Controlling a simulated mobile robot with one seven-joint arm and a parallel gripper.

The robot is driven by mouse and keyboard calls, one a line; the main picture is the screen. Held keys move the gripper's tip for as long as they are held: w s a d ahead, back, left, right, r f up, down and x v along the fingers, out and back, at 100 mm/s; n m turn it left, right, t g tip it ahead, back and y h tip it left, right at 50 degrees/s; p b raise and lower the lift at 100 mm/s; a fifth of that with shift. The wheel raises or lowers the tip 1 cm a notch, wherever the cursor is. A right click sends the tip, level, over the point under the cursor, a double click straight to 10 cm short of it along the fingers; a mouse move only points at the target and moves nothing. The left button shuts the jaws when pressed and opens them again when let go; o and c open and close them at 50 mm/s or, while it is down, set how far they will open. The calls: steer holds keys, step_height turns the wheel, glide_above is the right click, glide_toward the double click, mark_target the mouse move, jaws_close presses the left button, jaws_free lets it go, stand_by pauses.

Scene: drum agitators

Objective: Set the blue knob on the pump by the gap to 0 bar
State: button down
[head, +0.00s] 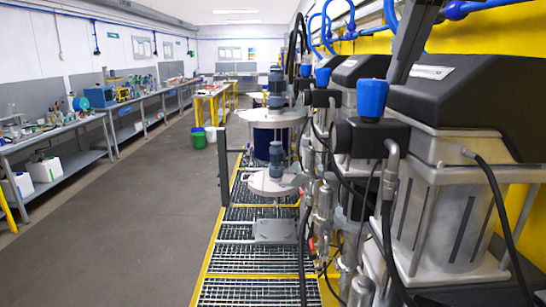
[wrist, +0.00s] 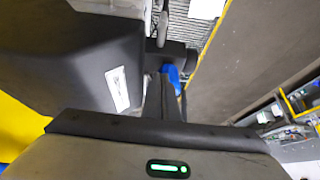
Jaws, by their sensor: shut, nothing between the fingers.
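The nearest blue knob (head: 371,98) stands upright on the black head of the nearest pump (head: 450,110), at right in the head view. Two more blue knobs (head: 322,77) (head: 305,70) sit on pumps farther back. My gripper (head: 399,76) comes down from the top edge, shut and empty, its tip just right of and above the nearest knob in the picture. In the wrist view my gripper (wrist: 164,74) points at a blue knob (wrist: 173,74), partly hidden behind the fingers. I see a slight offset and cannot tell whether they touch. No pressure reading is legible.
The pump's black cover (wrist: 70,60) fills the left of the wrist view, close to my gripper. Hoses and pipes hang along the pumps. Agitators (head: 272,183) stand over a yellow-edged grating (head: 245,265). The aisle floor (head: 130,220) is clear; benches line the left wall.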

steer(key=shift+r, duration=2.55)
steer(key=a+f+b, duration=0.3)
steer(key=f, duration=0.3)
steer(key=shift+w+a, duration=0.15)
steer(key=shift+a, duration=0.2)
steer(key=shift+w+d, duration=0.1)
steer(key=shift+w, duration=0.15)
